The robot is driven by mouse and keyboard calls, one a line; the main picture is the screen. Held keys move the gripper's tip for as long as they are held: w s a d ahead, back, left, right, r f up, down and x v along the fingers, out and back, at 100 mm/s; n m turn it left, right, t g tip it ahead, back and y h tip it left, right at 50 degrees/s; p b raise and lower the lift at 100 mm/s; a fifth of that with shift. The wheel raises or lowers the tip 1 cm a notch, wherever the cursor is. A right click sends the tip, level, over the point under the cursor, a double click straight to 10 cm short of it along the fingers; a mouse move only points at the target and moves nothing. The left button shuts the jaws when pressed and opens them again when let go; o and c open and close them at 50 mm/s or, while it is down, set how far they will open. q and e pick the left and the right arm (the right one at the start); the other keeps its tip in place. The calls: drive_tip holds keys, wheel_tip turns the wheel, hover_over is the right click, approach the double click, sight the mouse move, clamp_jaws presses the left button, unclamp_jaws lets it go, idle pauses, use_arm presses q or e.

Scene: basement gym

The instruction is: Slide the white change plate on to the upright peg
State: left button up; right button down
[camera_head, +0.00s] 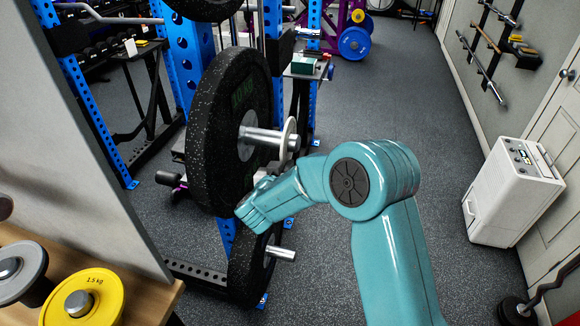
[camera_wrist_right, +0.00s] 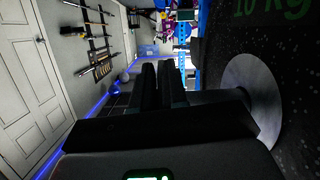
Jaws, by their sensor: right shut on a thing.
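The white change plate (camera_head: 288,142) is a thin pale disc, seen nearly edge-on in the head view. It stands at the outer end of the upper steel peg (camera_head: 262,136), whose round tip shows at its centre. That peg sticks out level through a large black bumper plate (camera_head: 225,130). My right gripper (camera_head: 268,181) is just below the disc, partly hidden by my own wrist, shut on its lower edge. In the right wrist view the dark fingers (camera_wrist_right: 158,82) are close together; the held edge is hard to make out. My left gripper is not in view.
Below, a second peg (camera_head: 282,254) holds another black plate (camera_head: 248,272). A wooden top (camera_head: 150,295) at lower left carries a yellow plate (camera_head: 100,300) and a grey plate (camera_head: 30,272). A white appliance (camera_head: 510,190) stands at right. The floor between is clear.

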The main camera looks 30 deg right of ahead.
drive_tip(key=shift+w+a+r+p, duration=0.15)
drive_tip(key=shift+w+a+p, duration=0.45)
drive_tip(key=shift+w+a, duration=0.95)
drive_tip(key=shift+w, duration=0.2)
drive_tip(key=c, duration=1.1)
unclamp_jaws()
drive_tip(key=b+v, duration=0.3)
drive_tip(key=v, duration=1.3)
drive_tip(key=shift+s+a, duration=0.1)
